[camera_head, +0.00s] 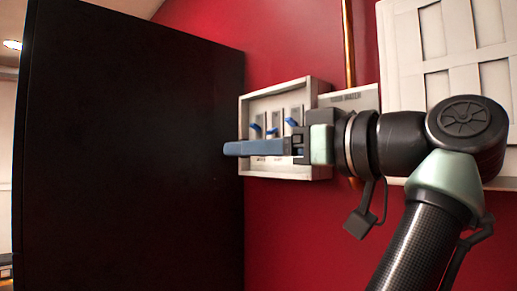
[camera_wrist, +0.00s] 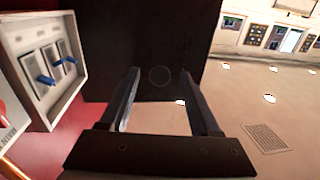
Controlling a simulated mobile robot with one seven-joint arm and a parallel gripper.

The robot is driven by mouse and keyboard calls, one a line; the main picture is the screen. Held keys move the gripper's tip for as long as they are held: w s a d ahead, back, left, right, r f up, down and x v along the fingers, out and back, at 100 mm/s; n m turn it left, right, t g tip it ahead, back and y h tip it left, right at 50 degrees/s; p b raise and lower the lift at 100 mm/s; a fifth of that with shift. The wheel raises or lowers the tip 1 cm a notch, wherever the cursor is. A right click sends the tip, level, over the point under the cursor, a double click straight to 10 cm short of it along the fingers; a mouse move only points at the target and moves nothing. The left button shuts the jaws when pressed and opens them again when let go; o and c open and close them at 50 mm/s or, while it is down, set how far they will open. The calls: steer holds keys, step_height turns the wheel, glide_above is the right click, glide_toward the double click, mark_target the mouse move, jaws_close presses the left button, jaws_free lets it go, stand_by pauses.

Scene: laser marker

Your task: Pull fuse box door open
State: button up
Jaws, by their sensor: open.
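The fuse box (camera_head: 287,173) is a pale grey shallow box on the red wall, with its front uncovered and several blue levers inside. In the wrist view the fuse box (camera_wrist: 76,92) is at the left, beside the fingers and apart from them. In the wrist view a pale labelled part (camera_wrist: 10,124) shows at the left edge. My gripper (camera_head: 230,148) is open in front of the box, pointing left. In the wrist view its spread fingers (camera_wrist: 159,76) hold nothing.
A large black cabinet (camera_head: 125,140) stands left of the box; the fingers point towards it (camera_wrist: 150,45). A white panelled piece (camera_head: 410,75) and a copper pipe (camera_head: 349,45) are on the wall.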

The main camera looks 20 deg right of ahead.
steer(key=b+v, duration=0.4)
steer(key=v, duration=0.3)
steer(key=shift+s, duration=0.2)
steer(key=shift+d, duration=0.15)
